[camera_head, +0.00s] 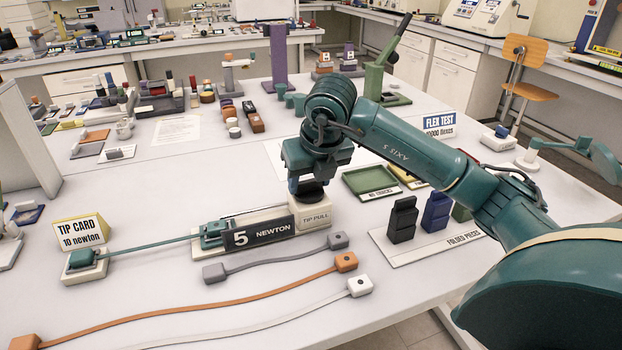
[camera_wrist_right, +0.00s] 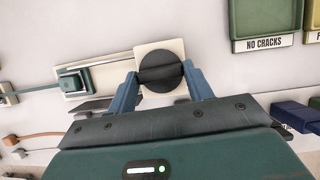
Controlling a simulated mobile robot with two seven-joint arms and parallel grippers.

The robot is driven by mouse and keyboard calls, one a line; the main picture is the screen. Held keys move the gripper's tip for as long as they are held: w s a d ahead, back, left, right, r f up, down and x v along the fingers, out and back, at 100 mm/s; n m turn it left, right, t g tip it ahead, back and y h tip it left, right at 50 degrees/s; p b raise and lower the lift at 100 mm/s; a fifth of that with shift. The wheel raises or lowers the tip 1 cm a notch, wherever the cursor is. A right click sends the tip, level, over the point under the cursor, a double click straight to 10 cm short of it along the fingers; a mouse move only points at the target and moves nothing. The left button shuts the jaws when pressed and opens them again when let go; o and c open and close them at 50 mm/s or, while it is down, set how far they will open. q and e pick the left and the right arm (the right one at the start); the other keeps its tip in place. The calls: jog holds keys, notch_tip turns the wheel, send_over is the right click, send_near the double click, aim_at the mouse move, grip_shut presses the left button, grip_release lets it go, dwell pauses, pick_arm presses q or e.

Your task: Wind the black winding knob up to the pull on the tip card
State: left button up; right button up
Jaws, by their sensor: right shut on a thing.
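The round black winding knob (camera_head: 309,191) sits on top of the cream "TIP PULL" block (camera_head: 315,220). It also shows in the right wrist view (camera_wrist_right: 160,68). My right gripper (camera_wrist_right: 160,80) points down over it, with one blue finger on each side, shut on the knob. The dark display (camera_head: 262,234) beside the block reads "5 NEWTON". A teal band (camera_head: 150,243) runs from the teal clamp (camera_head: 211,231) at the unit's left end to a teal holder (camera_head: 85,259). The yellow-sided tip card (camera_head: 80,231) behind that holder reads "10 newton". My left gripper is not in view.
Grey, orange (camera_head: 346,262) and white (camera_head: 360,286) straps lie in front of the unit. To the right a white board (camera_head: 430,246) holds black and blue folded pieces. A green "NO CRACKS" tray (camera_head: 371,183) stands behind.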

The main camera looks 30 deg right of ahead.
jog(key=shift+m, duration=0.3)
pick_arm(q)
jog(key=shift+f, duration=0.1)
pick_arm(e)
jog(key=o, duration=1)
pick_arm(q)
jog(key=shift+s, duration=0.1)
pick_arm(e)
jog(key=shift+r, duration=0.1)
pick_arm(q)
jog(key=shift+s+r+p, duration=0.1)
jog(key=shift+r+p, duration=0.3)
jog(key=shift+p, duration=0.4)
pick_arm(e)
jog(key=shift+v, duration=6.5)
jog(key=shift+w+a, duration=0.15)
